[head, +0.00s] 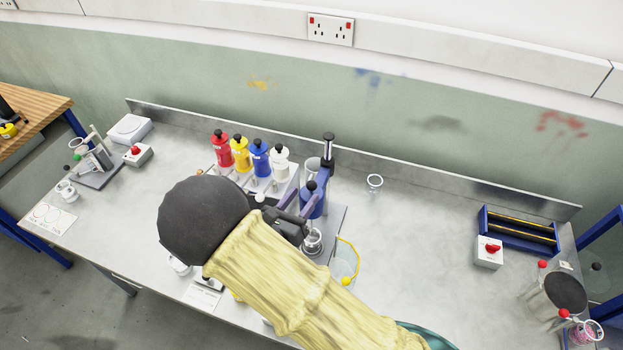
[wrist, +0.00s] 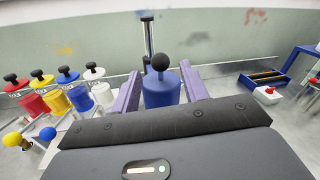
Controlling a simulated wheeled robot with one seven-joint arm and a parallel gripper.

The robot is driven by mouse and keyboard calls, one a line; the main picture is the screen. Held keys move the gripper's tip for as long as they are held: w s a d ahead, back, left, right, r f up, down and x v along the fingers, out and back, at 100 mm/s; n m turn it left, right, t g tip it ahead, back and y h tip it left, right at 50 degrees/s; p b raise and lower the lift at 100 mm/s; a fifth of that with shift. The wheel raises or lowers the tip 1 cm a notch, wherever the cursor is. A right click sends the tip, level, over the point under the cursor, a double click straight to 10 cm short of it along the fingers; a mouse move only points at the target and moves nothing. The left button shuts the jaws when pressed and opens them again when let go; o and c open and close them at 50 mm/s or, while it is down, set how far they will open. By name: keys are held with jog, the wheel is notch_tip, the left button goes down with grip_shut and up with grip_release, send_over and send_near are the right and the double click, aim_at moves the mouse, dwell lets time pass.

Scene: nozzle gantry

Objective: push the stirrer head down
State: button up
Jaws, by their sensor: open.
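The stirrer head (head: 312,204) is a blue body with a black ball knob on top, next to a dark upright column (head: 328,152) on a grey base. In the wrist view the stirrer head (wrist: 162,90) shows upright between the two purple fingers of my gripper (wrist: 162,82). My gripper (head: 292,207) is open, with its fingers at the stirrer head in the head view. I cannot tell whether they touch it. A clear glass vessel (head: 313,241) stands below the head, partly hidden by my gripper. My arm hides part of the bench in front.
Red, yellow, blue and white bottles (head: 260,157) stand in a rack left of the stirrer. A switch box (head: 487,252) and blue rack (head: 520,230) are at the right. The bench between them is mostly clear.

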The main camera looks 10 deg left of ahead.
aim_at(312, 186)
jog(key=p+x, duration=0.2)
jog(key=x, duration=0.3)
jog(key=shift+w, duration=0.3)
jog(key=shift+s, duration=0.25)
jog(key=shift+w, duration=0.1)
grip_shut()
